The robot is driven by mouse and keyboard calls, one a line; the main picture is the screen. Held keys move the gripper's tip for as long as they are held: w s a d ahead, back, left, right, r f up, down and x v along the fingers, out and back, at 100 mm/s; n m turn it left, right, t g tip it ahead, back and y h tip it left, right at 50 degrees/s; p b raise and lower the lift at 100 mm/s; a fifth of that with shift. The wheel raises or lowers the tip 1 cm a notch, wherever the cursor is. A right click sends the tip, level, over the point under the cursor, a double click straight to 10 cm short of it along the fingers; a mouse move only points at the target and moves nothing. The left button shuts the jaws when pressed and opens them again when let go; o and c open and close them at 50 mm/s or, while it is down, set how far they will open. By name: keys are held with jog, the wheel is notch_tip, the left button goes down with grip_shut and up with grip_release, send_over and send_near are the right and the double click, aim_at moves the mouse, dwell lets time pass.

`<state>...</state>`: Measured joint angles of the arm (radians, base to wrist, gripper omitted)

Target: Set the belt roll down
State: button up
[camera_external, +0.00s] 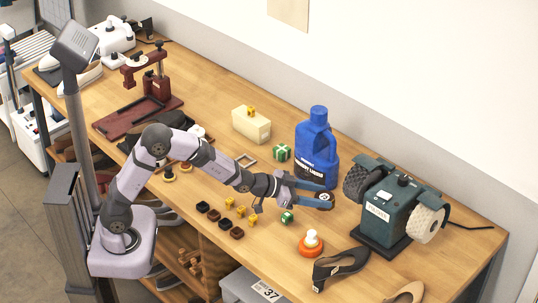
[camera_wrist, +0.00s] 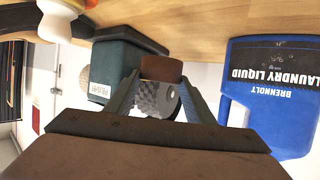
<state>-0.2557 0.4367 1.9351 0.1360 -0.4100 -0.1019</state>
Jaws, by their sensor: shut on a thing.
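My gripper (camera_external: 322,197) is shut on the belt roll (camera_external: 326,201), a small dark round coil with a pale middle in the external view. In the wrist view the belt roll (camera_wrist: 161,68) is a brown shape between the two fingertips (camera_wrist: 160,82). My gripper holds it above the table (camera_external: 282,235), in front of the blue laundry liquid bottle (camera_external: 316,145). The gap below the roll is hard to judge.
A green bench grinder (camera_external: 388,208) stands to the right of my gripper. Small yellow blocks (camera_external: 240,210) lie left.

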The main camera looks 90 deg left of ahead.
aim_at(317, 222)
jog(key=shift+f+p, duration=0.35)
jog(key=shift+f, duration=3.2)
jog(key=shift+f, duration=0.1)
jog(key=shift+f, duration=0.15)
jog(key=o, duration=1.1)
jog(key=shift+r, duration=0.25)
jog(key=b+v, duration=0.1)
jog(key=v, duration=1.1)
